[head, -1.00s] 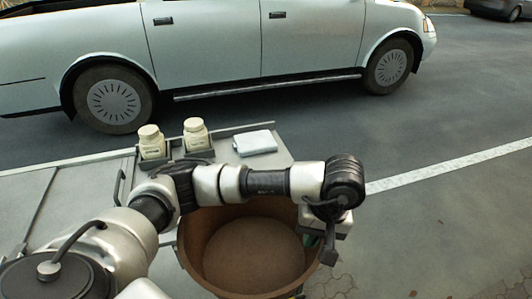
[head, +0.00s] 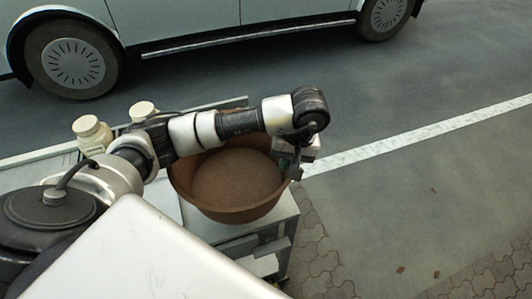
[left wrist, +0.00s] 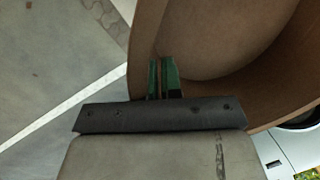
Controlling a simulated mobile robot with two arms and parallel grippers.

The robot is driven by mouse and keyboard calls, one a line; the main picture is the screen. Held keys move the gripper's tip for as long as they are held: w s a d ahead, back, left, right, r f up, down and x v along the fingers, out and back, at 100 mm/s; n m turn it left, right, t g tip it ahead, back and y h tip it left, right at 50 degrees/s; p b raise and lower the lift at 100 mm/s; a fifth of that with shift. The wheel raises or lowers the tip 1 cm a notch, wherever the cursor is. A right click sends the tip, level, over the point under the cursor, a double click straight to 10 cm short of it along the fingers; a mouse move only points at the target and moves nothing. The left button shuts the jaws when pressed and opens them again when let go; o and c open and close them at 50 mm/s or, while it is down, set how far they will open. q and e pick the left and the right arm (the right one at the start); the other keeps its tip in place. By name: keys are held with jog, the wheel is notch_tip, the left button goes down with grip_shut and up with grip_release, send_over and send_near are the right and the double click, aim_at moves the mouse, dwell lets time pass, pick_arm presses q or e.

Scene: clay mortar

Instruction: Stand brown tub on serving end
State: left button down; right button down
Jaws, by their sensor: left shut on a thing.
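The brown tub (head: 235,185) is a wide, round, open container with nothing visible inside, roughly upright over the right-hand end of the grey counter (head: 284,222), which I take as the serving end. Whether its base touches the counter top or hangs just above it is hidden. My left gripper (head: 293,172) is shut on the tub's right-hand rim. In the left wrist view the green-padded fingers (left wrist: 162,78) grip the wall of the tub (left wrist: 205,40). My right gripper is in neither view.
Two cream-lidded jars (head: 93,133) (head: 143,110) stand at the counter's back left, partly behind my left arm. A light-coloured vehicle (head: 200,20) stands on the road beyond. Open pavement (head: 410,210) lies to the right.

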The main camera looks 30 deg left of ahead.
aim_at(273, 165)
pick_arm(q)
jog(key=w+a+f, duration=0.2)
jog(key=a, duration=0.1)
jog(key=w+a+f+p, duration=0.1)
jog(key=a, duration=0.1)
jog(key=shift+a+f, duration=0.1)
jog(key=shift+f, duration=0.2)
notch_tip(273, 165, down, 3)
jog(key=shift+f+p, duration=0.1)
jog(key=shift+p, duration=0.55)
jog(key=shift+f, duration=0.35)
jog(key=shift+f, duration=0.1)
jog(key=c, duration=1.3)
grip_release()
